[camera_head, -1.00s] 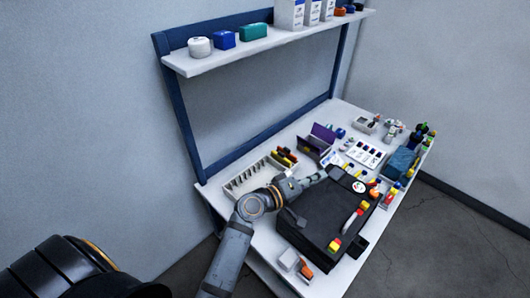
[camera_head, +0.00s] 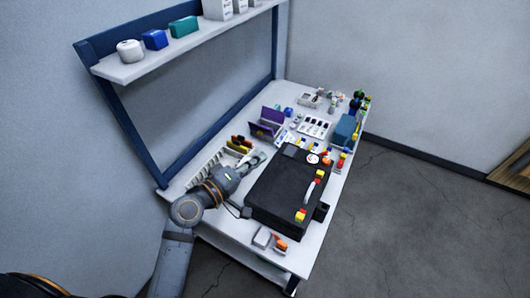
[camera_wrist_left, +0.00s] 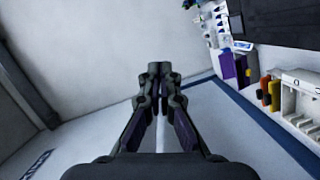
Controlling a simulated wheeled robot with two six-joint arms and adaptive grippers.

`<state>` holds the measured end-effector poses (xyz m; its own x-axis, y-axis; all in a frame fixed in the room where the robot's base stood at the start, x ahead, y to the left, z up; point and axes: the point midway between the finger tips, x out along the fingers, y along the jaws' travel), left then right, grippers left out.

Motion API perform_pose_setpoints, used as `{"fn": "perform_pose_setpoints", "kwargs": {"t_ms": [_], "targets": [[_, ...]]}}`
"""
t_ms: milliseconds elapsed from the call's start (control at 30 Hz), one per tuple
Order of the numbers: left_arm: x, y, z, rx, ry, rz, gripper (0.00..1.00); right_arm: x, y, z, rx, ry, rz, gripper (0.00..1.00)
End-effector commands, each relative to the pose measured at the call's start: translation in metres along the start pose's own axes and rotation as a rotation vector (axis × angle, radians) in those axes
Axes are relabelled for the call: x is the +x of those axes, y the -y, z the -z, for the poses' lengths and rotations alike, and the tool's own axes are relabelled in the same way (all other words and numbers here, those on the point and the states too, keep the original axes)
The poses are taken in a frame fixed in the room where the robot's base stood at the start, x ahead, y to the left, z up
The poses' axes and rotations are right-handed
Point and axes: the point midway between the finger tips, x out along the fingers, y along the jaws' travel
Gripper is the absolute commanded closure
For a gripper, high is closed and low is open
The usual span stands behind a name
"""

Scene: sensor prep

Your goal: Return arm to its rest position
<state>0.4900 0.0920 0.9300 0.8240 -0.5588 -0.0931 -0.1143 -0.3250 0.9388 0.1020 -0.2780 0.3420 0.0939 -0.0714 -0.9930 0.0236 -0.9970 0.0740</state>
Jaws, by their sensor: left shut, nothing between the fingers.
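My left arm comes in from the lower left in the head view, over the left front part of the bench. My left gripper (camera_head: 256,159) is between the white slotted rack and the black case. In the left wrist view the left gripper (camera_wrist_left: 158,72) has its fingers together and nothing between them. The right gripper is not in view.
A black case (camera_head: 283,205) lies on the white workbench (camera_head: 215,227). A white slotted rack (camera_wrist_left: 301,96) stands near the gripper. A purple box (camera_head: 264,130) and small parts fill the back. A shelf (camera_head: 176,54) hangs above.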

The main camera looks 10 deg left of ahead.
Motion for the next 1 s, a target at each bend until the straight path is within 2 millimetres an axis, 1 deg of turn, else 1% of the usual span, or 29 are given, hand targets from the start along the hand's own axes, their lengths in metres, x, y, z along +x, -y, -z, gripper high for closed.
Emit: {"fn": "perform_pose_setpoints", "kwargs": {"t_ms": [33, 100, 200, 500, 567, 633, 667, 700, 767, 800, 867, 900, 967, 1000], "targets": [[-0.008, 0.000, -0.002, 0.003, 0.002, 0.004, 1.00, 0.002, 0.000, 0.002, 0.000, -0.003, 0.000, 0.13], [-0.016, -0.002, -0.002, 0.003, 0.000, 0.002, 1.00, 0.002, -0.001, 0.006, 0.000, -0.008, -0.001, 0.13], [-0.022, -0.005, -0.003, 0.000, 0.001, 0.000, 1.00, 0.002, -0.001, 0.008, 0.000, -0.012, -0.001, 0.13], [-0.023, -0.006, -0.003, -0.001, 0.000, 0.000, 1.00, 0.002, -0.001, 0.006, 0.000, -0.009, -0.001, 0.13], [-0.024, -0.003, -0.005, 0.015, 0.009, 0.013, 1.00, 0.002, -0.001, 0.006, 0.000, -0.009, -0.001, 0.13], [-0.028, 0.010, -0.015, 0.090, 0.054, 0.076, 1.00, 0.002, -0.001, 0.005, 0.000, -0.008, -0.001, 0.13], [-0.031, 0.020, -0.022, 0.144, 0.086, 0.123, 1.00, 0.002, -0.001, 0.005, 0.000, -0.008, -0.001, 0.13], [-0.038, 0.037, -0.032, 0.228, 0.140, 0.202, 1.00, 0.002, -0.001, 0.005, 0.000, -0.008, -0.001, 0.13], [-0.054, 0.066, -0.044, 0.357, 0.228, 0.336, 1.00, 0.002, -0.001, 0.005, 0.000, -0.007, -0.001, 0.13], [-0.068, 0.086, -0.049, 0.436, 0.288, 0.429, 1.00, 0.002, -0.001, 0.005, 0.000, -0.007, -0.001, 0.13], [-0.090, 0.110, -0.052, 0.533, 0.366, 0.557, 1.00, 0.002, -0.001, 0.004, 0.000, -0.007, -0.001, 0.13], [-0.105, 0.124, -0.053, 0.586, 0.414, 0.635, 1.00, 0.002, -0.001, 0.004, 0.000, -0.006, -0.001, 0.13], [-0.128, 0.142, -0.052, 0.650, 0.479, 0.746, 1.00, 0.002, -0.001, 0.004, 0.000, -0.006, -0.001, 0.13], [-0.143, 0.151, -0.050, 0.687, 0.519, 0.816, 1.00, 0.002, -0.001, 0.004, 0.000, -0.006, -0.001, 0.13]]}}
